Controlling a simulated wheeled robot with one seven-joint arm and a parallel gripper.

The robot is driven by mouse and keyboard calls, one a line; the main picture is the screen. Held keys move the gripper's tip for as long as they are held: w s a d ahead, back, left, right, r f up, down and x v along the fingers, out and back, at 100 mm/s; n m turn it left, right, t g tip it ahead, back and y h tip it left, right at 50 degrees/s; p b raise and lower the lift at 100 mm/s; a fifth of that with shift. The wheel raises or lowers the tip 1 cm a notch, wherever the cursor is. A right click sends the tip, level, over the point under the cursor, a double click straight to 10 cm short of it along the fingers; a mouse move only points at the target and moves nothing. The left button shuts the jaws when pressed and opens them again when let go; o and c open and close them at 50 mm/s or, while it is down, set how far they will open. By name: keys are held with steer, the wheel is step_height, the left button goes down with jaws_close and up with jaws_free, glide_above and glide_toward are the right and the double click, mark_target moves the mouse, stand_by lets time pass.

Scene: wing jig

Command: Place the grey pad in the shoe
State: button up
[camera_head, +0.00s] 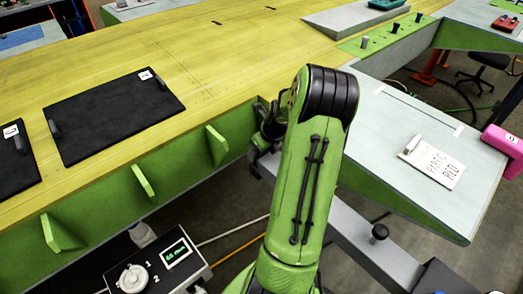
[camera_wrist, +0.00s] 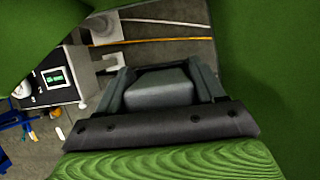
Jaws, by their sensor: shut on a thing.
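My gripper (camera_head: 265,140) is beside the green side wall of the yellow-topped wing jig, partly hidden behind my green arm in the head view. In the wrist view my gripper (camera_wrist: 160,88) is shut on a grey block, the grey pad (camera_wrist: 158,86), with a dark finger on each side of it. I cannot make out the shoe in the head view.
The wing jig (camera_head: 200,60) has green ribs along its side. Black panels (camera_head: 115,112) with handles lie on it. A box with a dial and display (camera_head: 160,265) stands lower left. A pale table (camera_head: 440,130) with a written card (camera_head: 432,163) is at right.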

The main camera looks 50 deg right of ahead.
steer(key=shift+f, duration=0.1)
steer(key=o, duration=1.2)
steer(key=shift+c, duration=0.2)
